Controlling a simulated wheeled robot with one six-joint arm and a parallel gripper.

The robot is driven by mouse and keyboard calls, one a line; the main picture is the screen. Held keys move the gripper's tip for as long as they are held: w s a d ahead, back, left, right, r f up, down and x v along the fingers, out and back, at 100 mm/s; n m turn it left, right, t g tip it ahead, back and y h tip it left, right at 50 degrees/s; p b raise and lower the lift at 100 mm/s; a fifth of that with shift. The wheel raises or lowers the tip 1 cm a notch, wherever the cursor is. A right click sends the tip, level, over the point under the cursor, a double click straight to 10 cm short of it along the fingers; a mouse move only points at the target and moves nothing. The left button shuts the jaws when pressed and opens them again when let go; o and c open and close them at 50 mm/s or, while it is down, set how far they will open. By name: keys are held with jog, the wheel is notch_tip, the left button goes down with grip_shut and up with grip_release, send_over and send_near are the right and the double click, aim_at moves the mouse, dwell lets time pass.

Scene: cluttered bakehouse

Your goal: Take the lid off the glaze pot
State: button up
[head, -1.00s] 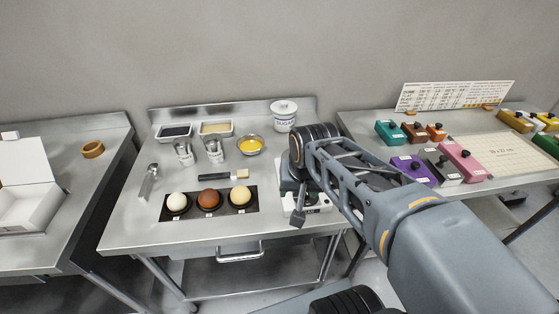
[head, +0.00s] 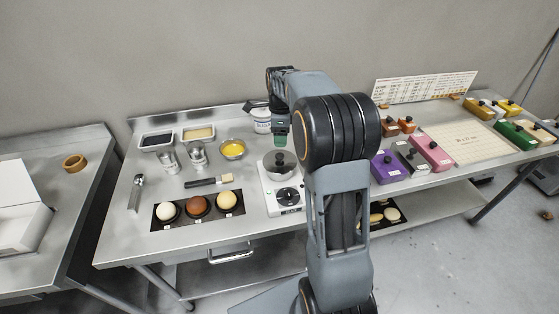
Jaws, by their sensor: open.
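The glaze pot (head: 268,172) is a small grey pot on a white hot plate (head: 273,207) in the head view. Its grey lid (head: 290,162) is on it, with a dark knob on top. My gripper (head: 281,146) points down just above the lid, open and empty as far as I can see. Its fingertips are small and partly merge with the knob, so I cannot tell whether they touch it. My arm hides the area right of the pot.
The white sugar jar (head: 262,127) stands close behind my gripper.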

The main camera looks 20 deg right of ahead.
aim_at(281, 155)
jog(key=shift+f+p, duration=1.05)
jog(key=shift+f, duration=3.55)
jog(key=shift+c, duration=0.2)
jog(key=c, duration=1)
jog(key=shift+r, duration=0.1)
